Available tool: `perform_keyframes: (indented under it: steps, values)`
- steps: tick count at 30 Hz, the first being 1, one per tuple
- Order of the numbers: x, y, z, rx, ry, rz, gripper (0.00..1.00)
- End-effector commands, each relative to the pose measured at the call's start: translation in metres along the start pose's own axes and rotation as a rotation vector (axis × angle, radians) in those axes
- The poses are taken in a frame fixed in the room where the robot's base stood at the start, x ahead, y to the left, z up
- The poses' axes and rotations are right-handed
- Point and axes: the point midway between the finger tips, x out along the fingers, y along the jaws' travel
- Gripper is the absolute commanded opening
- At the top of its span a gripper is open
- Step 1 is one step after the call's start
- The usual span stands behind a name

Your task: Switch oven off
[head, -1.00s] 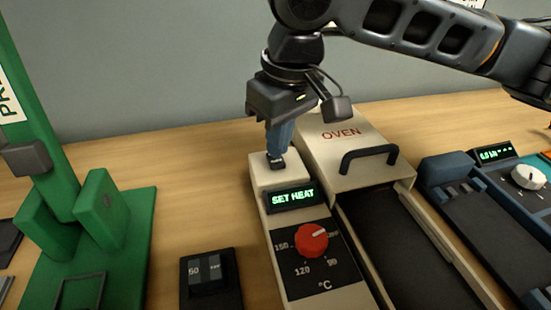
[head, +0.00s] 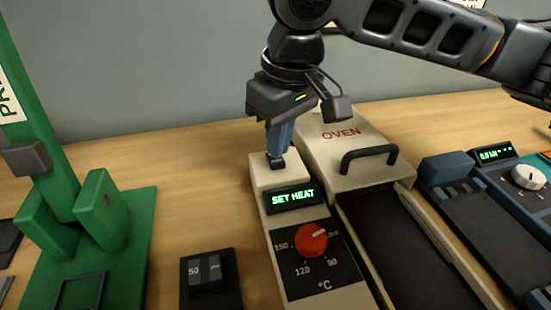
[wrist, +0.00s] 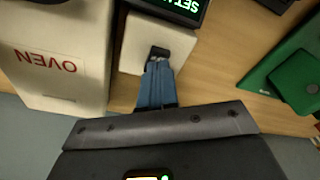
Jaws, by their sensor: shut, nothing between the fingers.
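The oven (head: 345,135) is a cream box with red lettering and a dark handle (head: 368,157). Its control panel stands to its left, with a display (head: 293,197) reading "SET HEAT" in green and a red dial (head: 311,240) on a black temperature scale. At the panel's far end, behind the display, a small black switch (wrist: 160,52) sits on the cream top. My gripper (head: 277,160) is shut and points down, its blue fingers at this switch, touching or just above it. The fingertips partly hide the switch. The oven also shows in the wrist view (wrist: 50,60).
A green press (head: 125,245) stands at the left. A small dark block with a "50" label (head: 207,270) lies on the table left of the panel. A blue device with a white knob (head: 528,177) is at the right. Bare wooden table (head: 190,160) lies behind the press and panel.

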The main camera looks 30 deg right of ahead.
Motion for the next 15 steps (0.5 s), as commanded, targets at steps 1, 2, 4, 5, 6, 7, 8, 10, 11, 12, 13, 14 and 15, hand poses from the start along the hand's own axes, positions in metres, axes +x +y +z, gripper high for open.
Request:
perform_keyframes:
  steps: [1,2,4,5,6,7,8,10,11,12,13,14,15]
  values:
    - [0.0,0.0,0.0,0.0,0.0,0.0,0.0]
    - [0.0,0.0,0.0,0.0,0.0,0.0,0.0]
    - [0.0002,0.0,0.0001,0.0,0.0,0.0,0.0]
    - [0.0004,0.0,0.0001,0.0,0.0,0.0,0.0]
    - [0.0007,0.0,0.0001,0.0,0.0,0.0,0.0]
    - [0.001,0.0,0.0002,0.0,0.0,0.0,0.0]
    - [0.0013,0.0,0.0002,0.0,0.0,0.0,0.0]
    - [0.0023,0.0,0.0004,0.0,0.0,0.0,0.0]
    - [0.0027,0.0,0.0005,0.0,0.0,0.0,0.0]
    - [0.0033,0.0,0.0005,0.0,0.0,0.0,0.0]
    - [0.0037,0.0,0.0006,0.0,0.0,0.0,0.0]
    - [0.0041,0.0,0.0007,0.0,0.0,0.0,0.0]
    - [0.0046,0.0,0.0008,0.0,0.0,0.0,0.0]
